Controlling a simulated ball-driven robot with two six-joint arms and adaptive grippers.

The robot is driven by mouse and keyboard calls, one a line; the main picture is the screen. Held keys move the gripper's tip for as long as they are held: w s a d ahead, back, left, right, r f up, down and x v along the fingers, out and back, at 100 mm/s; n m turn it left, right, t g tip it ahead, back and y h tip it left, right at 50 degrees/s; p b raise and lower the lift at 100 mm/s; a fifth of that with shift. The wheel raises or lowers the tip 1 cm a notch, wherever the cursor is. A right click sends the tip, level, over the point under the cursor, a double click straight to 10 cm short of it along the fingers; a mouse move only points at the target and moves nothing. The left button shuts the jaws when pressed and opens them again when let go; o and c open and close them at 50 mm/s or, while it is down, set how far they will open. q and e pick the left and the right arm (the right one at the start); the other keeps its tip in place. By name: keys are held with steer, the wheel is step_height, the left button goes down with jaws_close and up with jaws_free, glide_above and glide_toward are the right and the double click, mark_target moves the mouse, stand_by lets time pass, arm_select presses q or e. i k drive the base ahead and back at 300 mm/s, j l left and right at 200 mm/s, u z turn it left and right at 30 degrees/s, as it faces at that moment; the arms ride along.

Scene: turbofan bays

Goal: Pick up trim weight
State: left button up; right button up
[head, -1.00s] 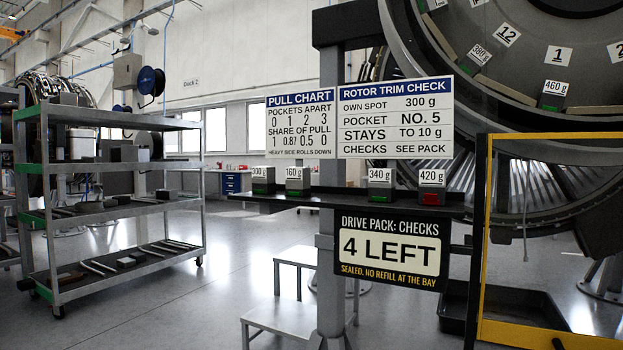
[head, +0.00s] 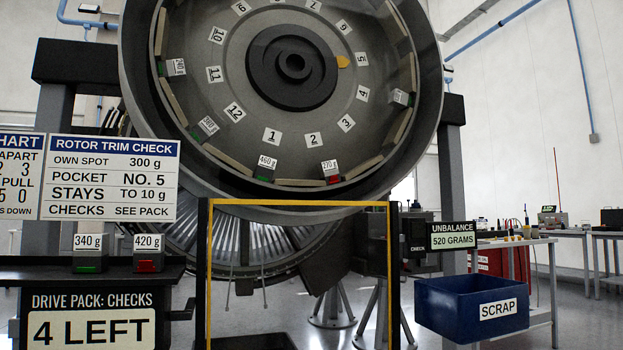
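Two trim weights stand on the dark shelf at lower left: a grey block tagged 340 g (head: 88,265) with a green front and one tagged 420 g (head: 148,265) with a red front. Other trim weights sit around the rotor (head: 220,160) rim: one tagged 460 g (head: 266,172) by position 1, one tagged 270 g (head: 331,175) by position 2, one tagged 380 g (head: 207,128) by 12. One at upper left (head: 177,67) and one at right by position 4 (head: 401,97) have tags too small to read surely. Neither of my grippers is in view.
A yellow-edged frame (head: 299,203) stands before the rotor's lower part. A blue SCRAP bin (head: 455,312) is at right, below an UNBALANCE 520 GRAMS display (head: 453,235). The sign (head: 90,328) reads 4 LEFT. Workbenches (head: 590,236) stand at far right.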

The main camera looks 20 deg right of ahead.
mark_target(328, 171)
steer(key=i+l+z, duration=0.15)
steer(key=i+l, duration=0.2)
steer(key=l, duration=0.25)
steer(key=i+l+z, duration=0.1)
steer(key=i+l, duration=0.3)
steer(key=l, duration=0.2)
steer(key=i+l+z, duration=0.15)
steer(key=i+l, duration=0.25)
steer(key=l, duration=0.1)
